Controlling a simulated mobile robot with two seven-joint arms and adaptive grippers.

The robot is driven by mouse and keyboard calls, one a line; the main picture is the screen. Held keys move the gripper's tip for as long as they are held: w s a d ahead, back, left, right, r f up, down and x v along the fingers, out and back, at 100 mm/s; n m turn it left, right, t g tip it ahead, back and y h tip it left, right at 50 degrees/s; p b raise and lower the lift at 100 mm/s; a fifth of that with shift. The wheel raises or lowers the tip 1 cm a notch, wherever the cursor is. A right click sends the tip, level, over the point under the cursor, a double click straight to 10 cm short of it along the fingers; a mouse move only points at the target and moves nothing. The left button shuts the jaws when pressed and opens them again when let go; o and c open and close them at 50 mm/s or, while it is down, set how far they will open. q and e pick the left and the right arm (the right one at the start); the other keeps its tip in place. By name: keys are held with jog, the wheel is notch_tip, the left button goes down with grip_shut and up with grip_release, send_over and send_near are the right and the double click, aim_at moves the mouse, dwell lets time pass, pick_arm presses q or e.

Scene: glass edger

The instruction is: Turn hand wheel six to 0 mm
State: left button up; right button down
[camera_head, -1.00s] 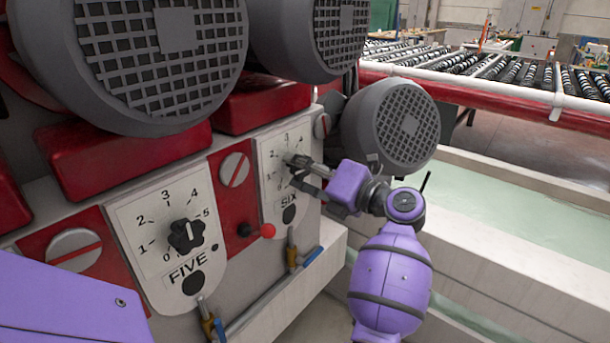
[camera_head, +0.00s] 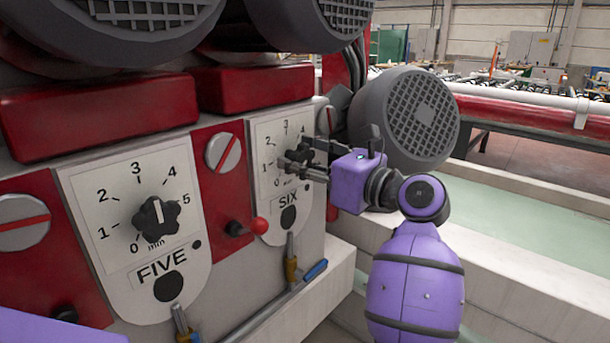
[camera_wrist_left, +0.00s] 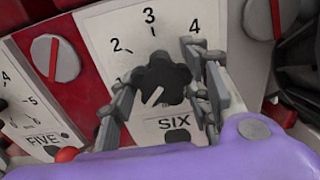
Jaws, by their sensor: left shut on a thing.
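Hand wheel six (camera_head: 293,160) is a dark, lobed knob on a white dial plate marked SIX (camera_head: 262,140), with numbers around it. My left gripper (camera_head: 303,163) reaches it from the right and is shut on it. In the left wrist view the fingers (camera_wrist_left: 164,100) lie on either side of the knob (camera_wrist_left: 162,78). Its white pointer line slants toward the lower left of the dial. The 2, 3 and 4 show there; the low end of the scale is hidden behind the left finger. My right gripper is not in view.
Hand wheel five (camera_head: 156,218) sits on its own dial to the left. A red ball lever (camera_head: 259,225) stands between the dials, with a blue-handled valve (camera_head: 315,270) below. Grey motors overhang above, and one motor (camera_head: 408,118) is close behind my gripper.

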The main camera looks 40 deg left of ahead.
pick_arm(q)
jog(key=shift+f+n+b, duration=0.2)
jog(key=shift+n+b, duration=0.8)
jog(key=shift+n, duration=0.1)
jog(key=shift+n+b, duration=0.6)
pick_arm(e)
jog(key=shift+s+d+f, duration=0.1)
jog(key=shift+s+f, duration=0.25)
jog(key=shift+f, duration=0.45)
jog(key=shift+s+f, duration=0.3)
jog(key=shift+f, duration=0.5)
pick_arm(q)
jog(key=o, duration=1)
jog(key=shift+s, duration=0.1)
jog(key=shift+o, duration=0.6)
jog(key=shift+r, duration=0.1)
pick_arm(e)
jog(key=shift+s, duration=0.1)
pick_arm(q)
jog(key=d, duration=1.2)
jog(key=shift+s, duration=0.45)
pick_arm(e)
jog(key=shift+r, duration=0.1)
